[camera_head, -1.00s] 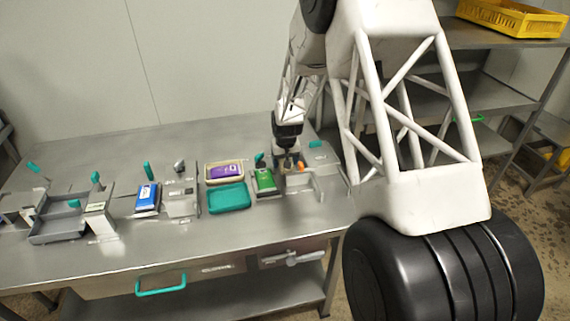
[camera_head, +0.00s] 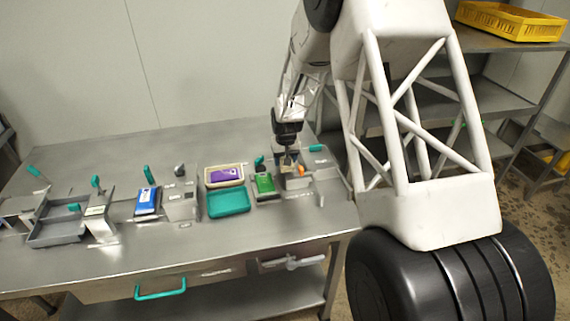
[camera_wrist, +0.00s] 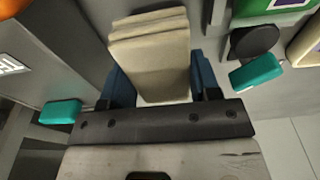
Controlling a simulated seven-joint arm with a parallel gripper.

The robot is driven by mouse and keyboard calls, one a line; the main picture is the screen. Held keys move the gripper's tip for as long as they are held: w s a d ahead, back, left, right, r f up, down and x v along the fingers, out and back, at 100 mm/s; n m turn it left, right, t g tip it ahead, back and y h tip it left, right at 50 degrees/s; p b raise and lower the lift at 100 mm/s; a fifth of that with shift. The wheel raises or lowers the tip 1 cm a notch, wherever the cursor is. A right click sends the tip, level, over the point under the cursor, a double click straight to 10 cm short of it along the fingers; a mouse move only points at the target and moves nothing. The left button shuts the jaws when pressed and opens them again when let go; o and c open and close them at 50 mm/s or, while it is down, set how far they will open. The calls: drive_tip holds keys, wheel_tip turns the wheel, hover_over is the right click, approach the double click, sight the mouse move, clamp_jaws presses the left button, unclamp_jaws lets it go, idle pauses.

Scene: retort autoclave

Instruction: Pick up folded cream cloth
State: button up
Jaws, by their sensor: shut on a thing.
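The folded cream cloth (camera_wrist: 155,62) shows in the wrist view as a layered, pale stack between the two blue fingers of my gripper (camera_wrist: 164,85). My gripper is shut on it, with a finger along each side. In the head view my gripper (camera_head: 289,158) is over the right part of the steel table, beside the green item. There the cloth is too small and too hidden by the gripper to make out clearly.
A green pack (camera_head: 265,185) on a holder, a teal tray (camera_head: 229,203) and a cream tray with a purple pack (camera_head: 225,175) stand left of my gripper. An orange knob (camera_head: 301,170) is close on its right. A blue pack (camera_head: 147,199) and grey tray (camera_head: 58,228) lie farther left.

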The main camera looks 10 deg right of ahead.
wheel_tip(320, 180, up, 7)
drive_tip(key=shift+r, duration=0.15)
idle(0.6)
drive_tip(key=o, duration=0.4)
drive_tip(key=c, duration=0.3)
drive_tip(key=shift+s+a, duration=0.1)
drive_tip(key=shift+s+a+r+m+h, duration=0.15)
drive_tip(key=shift+s+a+r+m, duration=0.15)
drive_tip(key=shift+s+a+m, duration=1.4)
drive_tip(key=shift+s+a+r+m+h, duration=0.2)
drive_tip(key=shift+s+a+r+m, duration=0.15)
drive_tip(key=shift+s+a+m, duration=1.35)
drive_tip(key=shift+s+a+r+m+h, duration=0.25)
drive_tip(key=shift+s+a+m, duration=0.85)
drive_tip(key=shift+s, duration=1.15)
